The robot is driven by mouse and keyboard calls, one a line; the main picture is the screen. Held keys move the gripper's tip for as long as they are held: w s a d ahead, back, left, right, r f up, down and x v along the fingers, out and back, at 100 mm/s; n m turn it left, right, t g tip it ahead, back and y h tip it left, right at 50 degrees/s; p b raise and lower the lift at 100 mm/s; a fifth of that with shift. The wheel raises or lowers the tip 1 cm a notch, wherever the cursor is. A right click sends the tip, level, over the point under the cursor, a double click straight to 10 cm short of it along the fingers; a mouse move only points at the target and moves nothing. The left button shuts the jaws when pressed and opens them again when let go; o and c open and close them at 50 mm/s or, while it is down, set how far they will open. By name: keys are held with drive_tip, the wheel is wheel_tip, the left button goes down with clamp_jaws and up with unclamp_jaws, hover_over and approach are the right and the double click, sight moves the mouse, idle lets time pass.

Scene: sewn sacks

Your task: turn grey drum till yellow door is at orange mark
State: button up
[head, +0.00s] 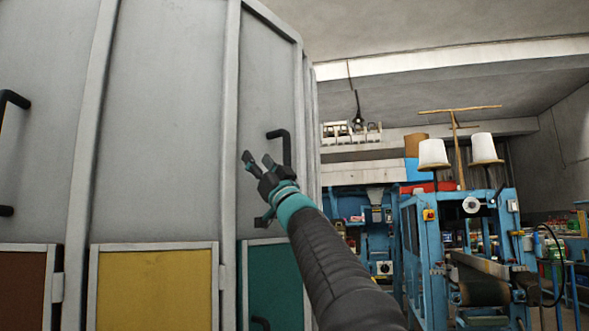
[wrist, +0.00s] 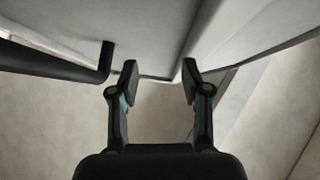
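The grey drum (head: 160,120) fills the left half of the head view, with upright ribs and black handles. The yellow door (head: 155,290) is low on its front, between a brown door (head: 22,290) and a teal door (head: 272,280). My gripper (head: 258,160) is open and empty in front of the panel above the teal door, close to a black handle (head: 285,148). In the wrist view a black handle (wrist: 60,62) lies left of the fingers, outside them. The drum wall (wrist: 100,20) is just beyond the fingertips. I see no orange mark.
Blue sewing machinery (head: 430,230) with white thread cones (head: 433,153) stands to the right, beyond my arm. A pale floor (wrist: 155,110) shows below the drum in the wrist view. Shelving and a blue machine (head: 375,225) stand behind.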

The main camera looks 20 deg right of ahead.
drive_tip(key=shift+n+g+y, duration=0.4)
drive_tip(key=shift+n+y, duration=0.2)
drive_tip(key=a, duration=0.6)
drive_tip(key=shift+w+a+r, duration=0.1)
drive_tip(key=shift+a, duration=0.15)
drive_tip(key=d+f+m+t+h, duration=0.1)
drive_tip(key=d+m+h, duration=0.1)
drive_tip(key=d, duration=0.7)
drive_tip(key=n+g+y, duration=0.1)
drive_tip(key=n+y, duration=0.1)
approach(224, 149)
drive_tip(key=s+f, duration=0.4)
drive_tip(key=shift+s+d+f+y, duration=0.2)
drive_tip(key=shift+d+f+y, duration=0.15)
drive_tip(key=shift+d, duration=0.15)
